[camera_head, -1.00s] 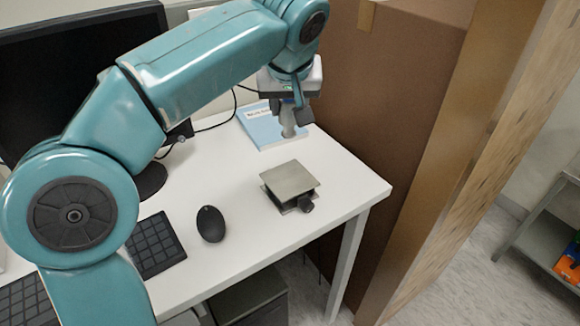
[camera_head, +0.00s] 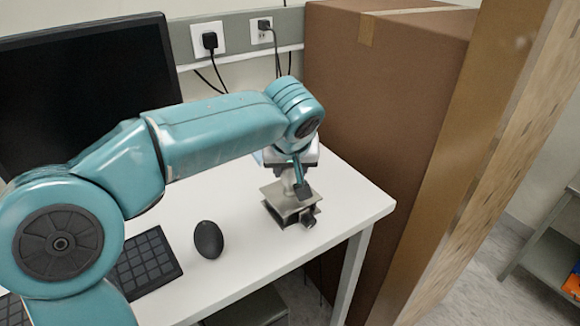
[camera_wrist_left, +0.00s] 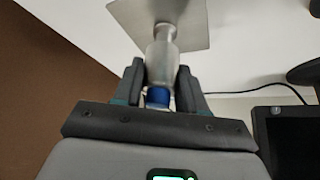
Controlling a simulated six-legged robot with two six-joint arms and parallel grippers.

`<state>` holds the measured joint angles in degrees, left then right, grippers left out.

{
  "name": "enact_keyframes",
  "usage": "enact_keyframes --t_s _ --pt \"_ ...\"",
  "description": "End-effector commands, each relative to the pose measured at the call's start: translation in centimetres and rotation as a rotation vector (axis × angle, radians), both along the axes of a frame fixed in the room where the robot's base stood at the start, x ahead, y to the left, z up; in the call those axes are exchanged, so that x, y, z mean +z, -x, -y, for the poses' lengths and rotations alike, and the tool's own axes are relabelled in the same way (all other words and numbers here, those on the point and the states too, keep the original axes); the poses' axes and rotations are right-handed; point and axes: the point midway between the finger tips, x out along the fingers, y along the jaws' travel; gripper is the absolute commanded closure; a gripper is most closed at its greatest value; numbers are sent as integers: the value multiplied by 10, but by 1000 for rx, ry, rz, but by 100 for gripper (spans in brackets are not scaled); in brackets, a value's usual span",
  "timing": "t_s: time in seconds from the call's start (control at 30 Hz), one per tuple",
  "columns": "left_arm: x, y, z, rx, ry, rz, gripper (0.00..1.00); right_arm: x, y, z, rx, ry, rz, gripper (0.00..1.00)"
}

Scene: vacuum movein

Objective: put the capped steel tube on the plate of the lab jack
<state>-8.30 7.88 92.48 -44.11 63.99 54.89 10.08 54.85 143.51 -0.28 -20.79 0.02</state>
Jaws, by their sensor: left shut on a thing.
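The capped steel tube (camera_wrist_left: 163,48) is upright between the fingers of my left gripper (camera_head: 298,185) in the wrist view. Its blue cap (camera_wrist_left: 158,97) is on the palm side. My left gripper is shut on the tube, part of which also shows in the head view (camera_head: 287,180), and holds it above the lab jack (camera_head: 272,193). The jack's square metal plate (camera_wrist_left: 198,22) shows behind the tube's far end in the wrist view. I cannot tell whether the tube touches the plate. My right gripper is not in view.
The jack stands near the right end of the white desk (camera_head: 345,205). A black mouse (camera_head: 208,240) and a keyboard (camera_head: 148,262) are to its left. A monitor (camera_head: 80,90) stands at the back left, and a big brown box (camera_head: 385,110) stands just behind the desk's right end.

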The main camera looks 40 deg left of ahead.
Motion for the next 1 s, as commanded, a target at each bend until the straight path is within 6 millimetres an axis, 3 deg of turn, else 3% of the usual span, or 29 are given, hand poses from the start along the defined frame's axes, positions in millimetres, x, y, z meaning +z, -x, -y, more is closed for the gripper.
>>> enact_keyframes --t_s 0.03,0.07,0.13,0.53,1.0 --pt "-3 0 0 0 -1 1 95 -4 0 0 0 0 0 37" --pt "-3 0 0 0 0 0 56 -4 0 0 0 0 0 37" --pt "-2 0 0 0 0 0 34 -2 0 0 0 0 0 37" --pt "7 1 2 -1 0 3 34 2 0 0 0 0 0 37" --pt "92 41 31 -3 0 3 34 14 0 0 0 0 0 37"
